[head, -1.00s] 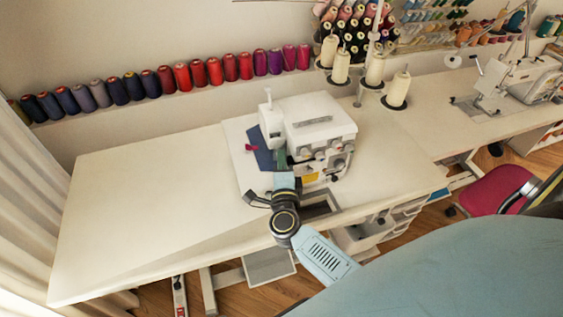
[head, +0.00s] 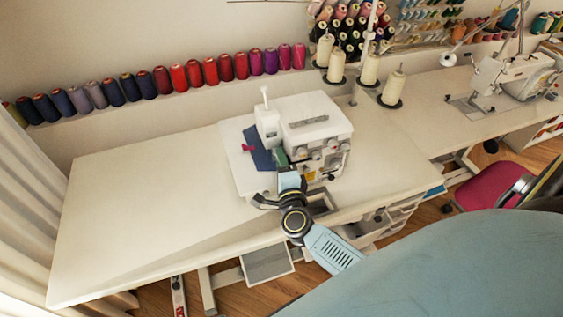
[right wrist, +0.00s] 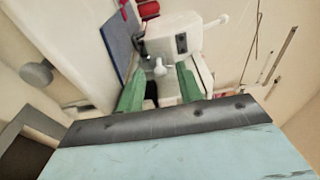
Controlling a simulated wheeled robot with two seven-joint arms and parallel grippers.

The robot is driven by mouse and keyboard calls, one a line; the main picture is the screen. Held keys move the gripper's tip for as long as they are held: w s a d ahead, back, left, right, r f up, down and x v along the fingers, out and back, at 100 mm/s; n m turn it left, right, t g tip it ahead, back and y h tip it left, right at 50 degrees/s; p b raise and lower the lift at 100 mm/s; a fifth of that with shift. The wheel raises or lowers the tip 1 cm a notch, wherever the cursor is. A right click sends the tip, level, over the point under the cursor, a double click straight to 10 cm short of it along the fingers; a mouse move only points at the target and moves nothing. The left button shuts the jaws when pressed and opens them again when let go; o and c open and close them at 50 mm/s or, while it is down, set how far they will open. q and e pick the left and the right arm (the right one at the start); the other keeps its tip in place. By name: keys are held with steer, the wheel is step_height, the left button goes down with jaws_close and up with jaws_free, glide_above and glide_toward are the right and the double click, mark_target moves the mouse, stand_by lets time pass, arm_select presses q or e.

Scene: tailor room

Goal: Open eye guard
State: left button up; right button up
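The white overlock sewing machine (head: 318,128) stands on the table, with a blue cloth (head: 258,150) at its left side. The eye guard cannot be made out clearly in the head view. My right gripper (head: 284,158) is at the front left of the machine, close to its needle area. In the right wrist view its two green fingers (right wrist: 158,88) are spread apart, with a small white lever-like part (right wrist: 160,68) beyond and between their tips. I cannot tell whether they touch it. The machine (right wrist: 174,38) fills the upper middle there. My left gripper is not in view.
The white table (head: 140,210) is clear to the left of the machine. Thread cones (head: 337,66) stand behind it, and a row of spools (head: 195,74) lines the wall. A second sewing machine (head: 515,72) and a pink chair (head: 487,188) are to the right.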

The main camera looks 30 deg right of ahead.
steer(key=v, duration=1.3)
steer(key=shift+s+b, duration=0.2)
steer(key=shift+b, duration=0.15)
steer(key=shift+a, duration=0.2)
